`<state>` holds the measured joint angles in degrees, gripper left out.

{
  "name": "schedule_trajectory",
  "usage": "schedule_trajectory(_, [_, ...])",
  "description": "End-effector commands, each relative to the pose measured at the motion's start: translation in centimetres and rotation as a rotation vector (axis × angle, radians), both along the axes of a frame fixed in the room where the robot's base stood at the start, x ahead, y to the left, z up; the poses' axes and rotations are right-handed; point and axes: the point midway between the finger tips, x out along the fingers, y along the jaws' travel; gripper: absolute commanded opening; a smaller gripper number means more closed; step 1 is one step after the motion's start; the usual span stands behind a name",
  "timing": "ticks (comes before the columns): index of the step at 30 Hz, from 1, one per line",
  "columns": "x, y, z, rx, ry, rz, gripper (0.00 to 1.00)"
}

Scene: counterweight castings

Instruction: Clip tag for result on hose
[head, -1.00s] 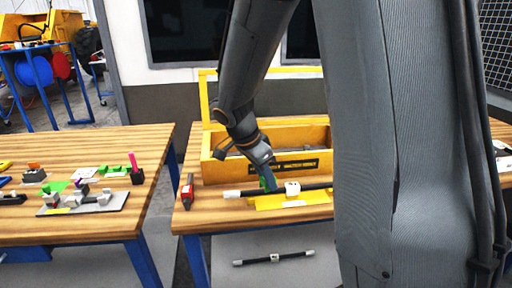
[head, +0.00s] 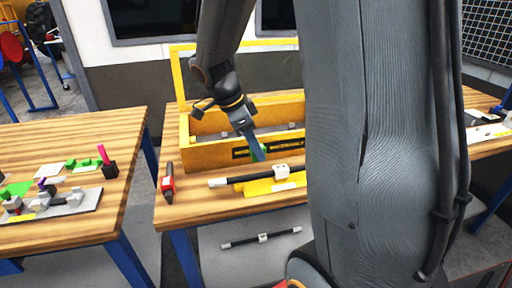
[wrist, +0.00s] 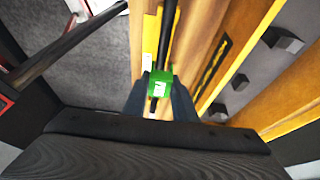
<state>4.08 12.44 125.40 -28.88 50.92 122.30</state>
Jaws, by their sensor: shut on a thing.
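My gripper (head: 260,156) is shut on a small green tag with a white label patch. The tag (wrist: 160,80) sits between the two fingers in the wrist view, and a sliver of it shows in the head view. The black hose (head: 241,180) has pale ends and a white block (head: 281,170) on it, and lies at a yellow holder (head: 262,188) on the bench. In the head view my gripper appears above or behind the hose. In the wrist view the tag overlaps the hose (wrist: 166,38) and hides part of it. I cannot tell whether they touch.
A yellow open box (head: 211,158) stands just behind the hose. A red and black tool (head: 168,184) lies left of it. A second dark rod (head: 262,238) lies below the bench. The left bench (head: 62,234) holds small parts on a grey plate. My arm hides the bench's right part.

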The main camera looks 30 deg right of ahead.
Motion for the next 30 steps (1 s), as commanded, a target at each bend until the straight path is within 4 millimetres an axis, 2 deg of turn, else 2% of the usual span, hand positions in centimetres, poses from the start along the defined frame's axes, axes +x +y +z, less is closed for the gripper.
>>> schedule_trajectory(16, [0.1,0.1,-4.6,0.000,0.001,0.002,0.12])
schedule_trajectory(30, [0.0,0.1,-5.0,0.000,0.000,0.002,0.12])
